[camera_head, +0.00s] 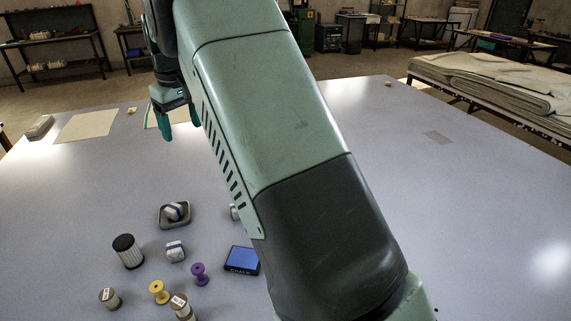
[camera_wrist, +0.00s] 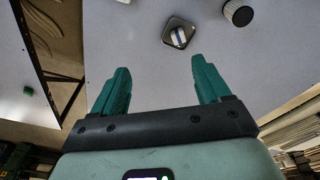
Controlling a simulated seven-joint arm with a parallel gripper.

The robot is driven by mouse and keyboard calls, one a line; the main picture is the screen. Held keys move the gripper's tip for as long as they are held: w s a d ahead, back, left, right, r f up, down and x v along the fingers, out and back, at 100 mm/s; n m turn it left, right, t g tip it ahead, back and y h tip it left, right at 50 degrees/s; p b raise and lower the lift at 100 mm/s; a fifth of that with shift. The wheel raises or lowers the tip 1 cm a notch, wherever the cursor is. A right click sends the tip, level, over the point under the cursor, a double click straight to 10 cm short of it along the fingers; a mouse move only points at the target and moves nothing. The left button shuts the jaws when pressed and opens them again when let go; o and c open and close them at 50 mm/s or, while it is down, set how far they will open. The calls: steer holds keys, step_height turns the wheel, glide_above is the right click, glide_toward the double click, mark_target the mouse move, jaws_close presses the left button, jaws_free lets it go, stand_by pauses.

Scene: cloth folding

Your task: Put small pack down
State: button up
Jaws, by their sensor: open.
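My gripper (camera_head: 178,122) is open over the far left part of the table, with its fingers pointing down. In the wrist view the gripper (camera_wrist: 160,66) has nothing between its fingers. A small white pack with a blue band (camera_head: 174,211) rests in a dark shallow tray (camera_head: 184,225). The wrist view also shows this pack (camera_wrist: 179,37) and tray (camera_wrist: 169,41), beyond the fingertips and apart from them. A second, similar white-and-blue pack (camera_head: 175,251) lies on the table in front of the tray. I cannot tell which is the task's pack.
A black-topped canister (camera_head: 128,252), yellow spool (camera_head: 159,292), purple spool (camera_head: 200,274) and blue chalk box (camera_head: 242,260) stand near the front. A flat cloth (camera_head: 88,126) and a grey block (camera_head: 40,127) lie at the far left. My arm hides the table's middle; its right side is mostly clear.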

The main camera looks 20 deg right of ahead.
steer(key=s+d+r+m+t, duration=0.15)
steer(key=s+d+r, duration=0.25)
steer(key=s+r, duration=0.4)
steer(key=s+d+r+m+t, duration=0.15)
steer(key=s+d+r, duration=0.35)
steer(key=s, duration=0.5)
steer(key=s+d+f+m, duration=0.1)
steer(key=s, duration=0.9)
steer(key=s+d+f+m+t, duration=0.1)
steer(key=s+d+m, duration=0.1)
steer(key=s, duration=0.9)
steer(key=shift+d+f+h, duration=0.15)
steer(key=shift+d+h, duration=0.05)
steer(key=shift+h, duration=0.1)
